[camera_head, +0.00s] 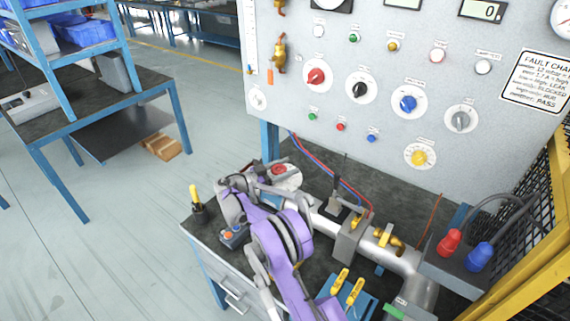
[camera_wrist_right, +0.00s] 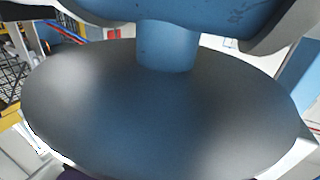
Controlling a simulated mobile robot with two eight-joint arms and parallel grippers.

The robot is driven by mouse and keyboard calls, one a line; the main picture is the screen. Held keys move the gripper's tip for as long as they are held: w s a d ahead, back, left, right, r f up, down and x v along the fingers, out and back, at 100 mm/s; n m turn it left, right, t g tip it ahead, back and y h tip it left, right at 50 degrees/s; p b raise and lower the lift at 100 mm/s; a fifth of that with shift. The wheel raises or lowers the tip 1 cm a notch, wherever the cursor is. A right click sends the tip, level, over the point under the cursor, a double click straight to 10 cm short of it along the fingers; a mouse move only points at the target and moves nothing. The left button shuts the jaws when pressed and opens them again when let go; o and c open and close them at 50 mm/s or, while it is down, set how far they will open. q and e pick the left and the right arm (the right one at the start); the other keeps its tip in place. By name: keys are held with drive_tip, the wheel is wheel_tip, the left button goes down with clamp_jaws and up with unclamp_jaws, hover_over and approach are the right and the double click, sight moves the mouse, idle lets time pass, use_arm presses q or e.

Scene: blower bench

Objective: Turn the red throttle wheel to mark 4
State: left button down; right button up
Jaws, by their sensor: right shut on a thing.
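The red throttle wheel (camera_head: 279,170) shows as a small red patch on a round white dial (camera_head: 291,181) at the back left of the bench, partly covered by my right gripper. My right gripper (camera_head: 271,166) is at the wheel, and its grey fingers look shut on it. The dial's marks and the wheel's pointer are too small and too covered to read. In the right wrist view a dark grey disc (camera_wrist_right: 160,110) with a blue neck fills most of the picture; I cannot tell what it is. No red wheel shows there. My left gripper is not in view.
A silver pipe (camera_head: 325,225) with brass fittings runs right of the wheel. A panel (camera_head: 330,125) with several coloured knobs stands behind. A yellow-handled tool (camera_head: 195,198) stands at the bench's left edge. Red and blue plugs (camera_head: 449,243) and a yellow cage (camera_head: 530,235) are at right.

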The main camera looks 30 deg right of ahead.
drive_tip(key=m+g, duration=0.1)
drive_tip(key=g, duration=0.1)
drive_tip(key=m+g+p, duration=0.1)
drive_tip(key=g, duration=0.1)
drive_tip(key=shift+s+r+m+y, duration=0.2)
drive_tip(key=shift+m+y, duration=0.1)
drive_tip(key=shift+m, duration=0.1)
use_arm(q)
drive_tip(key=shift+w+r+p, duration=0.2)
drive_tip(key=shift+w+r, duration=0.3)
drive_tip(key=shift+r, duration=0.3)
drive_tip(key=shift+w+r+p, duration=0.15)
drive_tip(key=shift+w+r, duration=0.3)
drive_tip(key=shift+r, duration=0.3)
use_arm(e)
drive_tip(key=shift+s+a+f+m+g+y, duration=0.1)
drive_tip(key=shift+s+m+g+y, duration=0.15)
drive_tip(key=shift+m+g, duration=0.45)
drive_tip(key=shift+s+a+f+m+g+y, duration=0.1)
drive_tip(key=shift+m+g+y, duration=0.3)
drive_tip(key=shift+g, duration=0.6)
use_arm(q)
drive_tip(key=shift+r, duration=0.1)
use_arm(e)
drive_tip(key=shift+s+g, duration=0.1)
drive_tip(key=shift+g, duration=0.2)
drive_tip(key=o, duration=1.4)
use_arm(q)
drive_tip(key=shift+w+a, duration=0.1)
